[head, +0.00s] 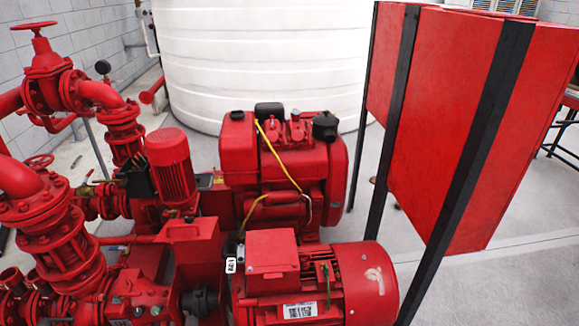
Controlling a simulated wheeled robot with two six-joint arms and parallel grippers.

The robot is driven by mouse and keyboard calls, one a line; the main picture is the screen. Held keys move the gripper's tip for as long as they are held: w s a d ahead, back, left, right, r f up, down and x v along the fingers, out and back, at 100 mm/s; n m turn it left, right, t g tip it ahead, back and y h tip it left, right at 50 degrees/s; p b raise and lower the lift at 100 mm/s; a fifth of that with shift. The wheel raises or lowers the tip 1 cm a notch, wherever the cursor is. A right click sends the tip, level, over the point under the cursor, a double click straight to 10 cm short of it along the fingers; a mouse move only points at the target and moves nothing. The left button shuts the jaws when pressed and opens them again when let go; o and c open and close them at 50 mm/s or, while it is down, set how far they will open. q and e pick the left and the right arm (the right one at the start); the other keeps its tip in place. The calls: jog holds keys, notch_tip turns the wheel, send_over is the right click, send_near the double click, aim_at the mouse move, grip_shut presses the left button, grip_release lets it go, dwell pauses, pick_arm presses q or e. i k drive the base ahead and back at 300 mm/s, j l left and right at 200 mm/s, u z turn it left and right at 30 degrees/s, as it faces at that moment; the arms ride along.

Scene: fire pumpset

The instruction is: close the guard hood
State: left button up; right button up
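A red pumpset fills the lower left and middle of the head view. A dark shaft coupling (200,301) shows between the pump at left and the red electric motor (335,285) at right. A red angular cover (190,250) stands raised above and behind the coupling and looks like the guard hood. The coupling is exposed below it. I cannot make out the hood's hinge or its handle clearly. Neither of my grippers is in view, and nothing touches the hood.
A red engine (282,170) with a yellow cable stands behind the motor. Red pipes and valves (50,80) crowd the left. A tall red cabinet (450,110) on black posts stands at right, with a white tank (265,60) behind. Grey floor (480,290) is free at lower right.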

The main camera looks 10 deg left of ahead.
aim_at(191, 246)
jog(key=k+j+u, duration=0.1)
jog(key=u, duration=0.85)
